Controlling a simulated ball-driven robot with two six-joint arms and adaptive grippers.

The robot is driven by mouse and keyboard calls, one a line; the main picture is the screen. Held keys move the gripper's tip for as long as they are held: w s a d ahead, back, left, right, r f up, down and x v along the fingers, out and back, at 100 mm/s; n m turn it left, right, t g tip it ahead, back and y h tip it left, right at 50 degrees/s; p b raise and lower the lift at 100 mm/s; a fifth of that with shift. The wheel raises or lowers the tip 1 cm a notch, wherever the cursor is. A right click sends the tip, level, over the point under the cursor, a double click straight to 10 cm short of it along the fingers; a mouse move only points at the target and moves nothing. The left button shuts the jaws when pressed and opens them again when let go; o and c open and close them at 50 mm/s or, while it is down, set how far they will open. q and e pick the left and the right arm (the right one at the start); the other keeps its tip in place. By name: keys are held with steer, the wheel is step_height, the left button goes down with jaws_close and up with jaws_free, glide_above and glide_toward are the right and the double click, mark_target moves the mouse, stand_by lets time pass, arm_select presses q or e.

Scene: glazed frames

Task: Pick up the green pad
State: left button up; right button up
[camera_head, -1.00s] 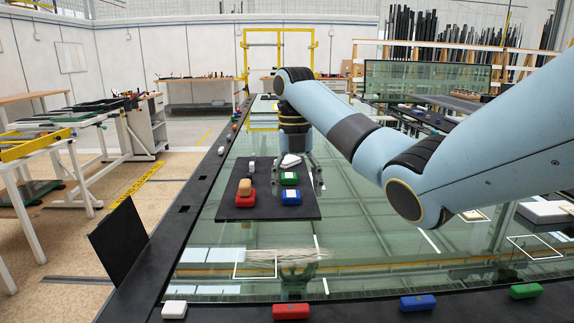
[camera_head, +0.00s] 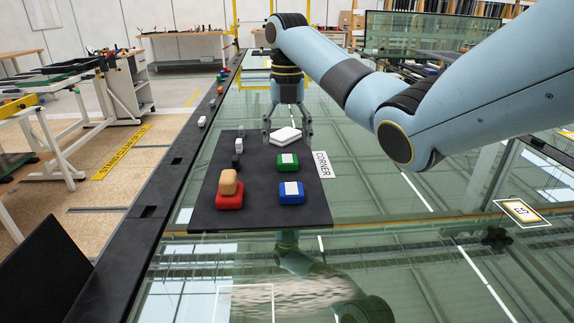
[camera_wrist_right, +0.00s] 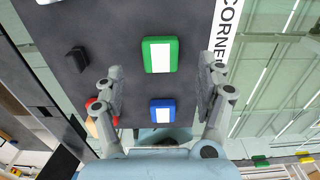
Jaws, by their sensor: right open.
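The green pad (camera_head: 287,163) lies on a dark mat (camera_head: 262,216), with a white patch on its top. In the right wrist view the green pad (camera_wrist_right: 160,55) is in the upper middle, ahead of and between the fingers. My right gripper (camera_head: 287,132) is open and empty, above the far part of the mat and beyond the green pad. Its two fingers (camera_wrist_right: 163,92) are spread wide in the wrist view. A blue pad (camera_head: 291,192) with a white patch lies on the near side of the green pad. My left gripper is not in view.
A red block (camera_head: 229,200) with a tan block (camera_head: 228,182) on it sits at the mat's left. A white pad (camera_head: 285,136) lies near the gripper; small dark and white pieces are at the left. A CORNER label (camera_head: 323,164) lies at the right edge.

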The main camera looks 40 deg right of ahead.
mark_target(287, 157)
step_height(287, 157, down, 6)
steer(key=shift+r+p, duration=0.2)
steer(key=shift+p, duration=0.15)
steer(key=c, duration=0.9)
